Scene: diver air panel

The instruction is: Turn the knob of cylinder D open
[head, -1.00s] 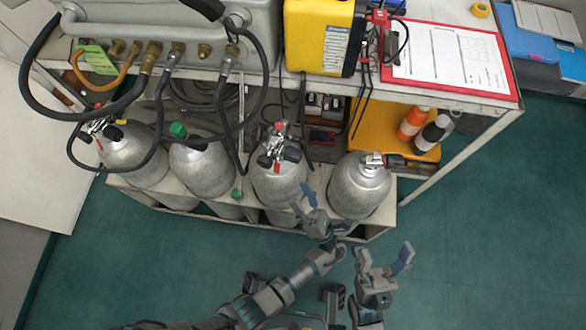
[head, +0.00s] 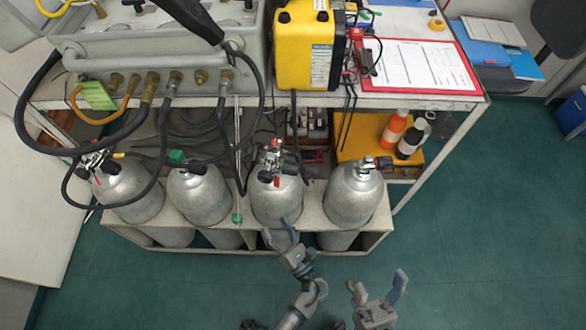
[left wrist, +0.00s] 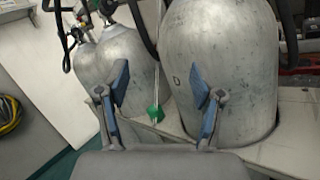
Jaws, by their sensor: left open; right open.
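The valve is out of the left wrist view. My left gripper (head: 278,234) is open and empty, low in front of this cylinder. Its blue-padded fingers (left wrist: 168,88) show spread apart in the left wrist view. My right gripper (head: 377,288) is open and empty over the floor, further right.
Other cylinders (head: 199,195), (head: 125,190), (head: 353,195) stand in the same white rack (head: 375,235). Black hoses (head: 262,105) loop above the valves from the grey panel (head: 170,50).

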